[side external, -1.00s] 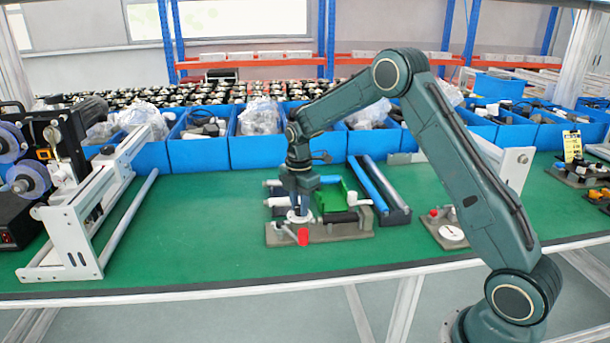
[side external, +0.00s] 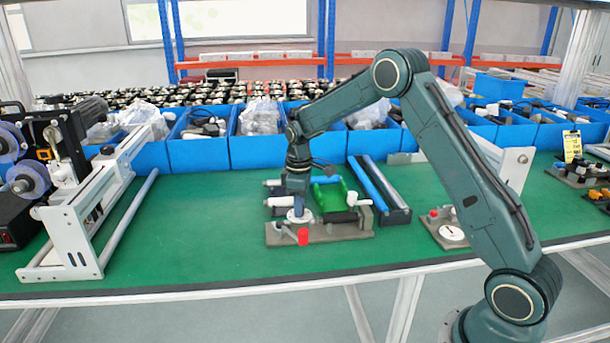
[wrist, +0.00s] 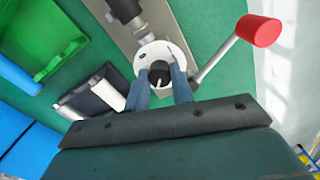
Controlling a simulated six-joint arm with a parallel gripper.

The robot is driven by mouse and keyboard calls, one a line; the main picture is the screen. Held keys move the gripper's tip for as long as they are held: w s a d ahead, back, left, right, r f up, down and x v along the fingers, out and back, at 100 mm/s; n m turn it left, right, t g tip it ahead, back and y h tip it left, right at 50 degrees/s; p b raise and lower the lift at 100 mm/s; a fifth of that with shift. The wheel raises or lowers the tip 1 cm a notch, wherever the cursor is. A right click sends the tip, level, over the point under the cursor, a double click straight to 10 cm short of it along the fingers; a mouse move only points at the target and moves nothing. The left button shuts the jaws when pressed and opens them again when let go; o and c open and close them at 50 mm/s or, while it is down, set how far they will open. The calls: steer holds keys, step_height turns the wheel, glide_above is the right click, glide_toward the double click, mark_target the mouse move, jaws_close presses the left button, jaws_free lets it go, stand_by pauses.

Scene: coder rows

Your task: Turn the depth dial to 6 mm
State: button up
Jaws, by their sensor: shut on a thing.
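The depth dial is a black knob (wrist: 159,74) with a white pointer line, on a round white face (wrist: 151,53) in the wrist view. The face carries a small dark mark; no numbers are readable. My gripper (wrist: 160,84) has its two blue fingers shut on the knob from both sides. In the side external view my gripper (side external: 298,208) points straight down over the white dial face (side external: 291,219), which sits on a grey-brown base plate (side external: 345,230). The fingers hide part of the knob there, so its reading cannot be told.
A red-ended lever (wrist: 258,30) stands close to the dial; its red end (side external: 303,236) also shows in the side external view. A green part (side external: 331,194) and blue-topped rail (side external: 368,184) lie behind. A second fixture (side external: 447,228) stands right.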

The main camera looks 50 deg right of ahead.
steer(key=m, duration=1.3)
steer(key=shift+m, duration=0.4)
steer(key=m, duration=0.5)
steer(key=shift+m, duration=2.4)
steer(key=o, duration=1)
steer(key=shift+r, duration=0.1)
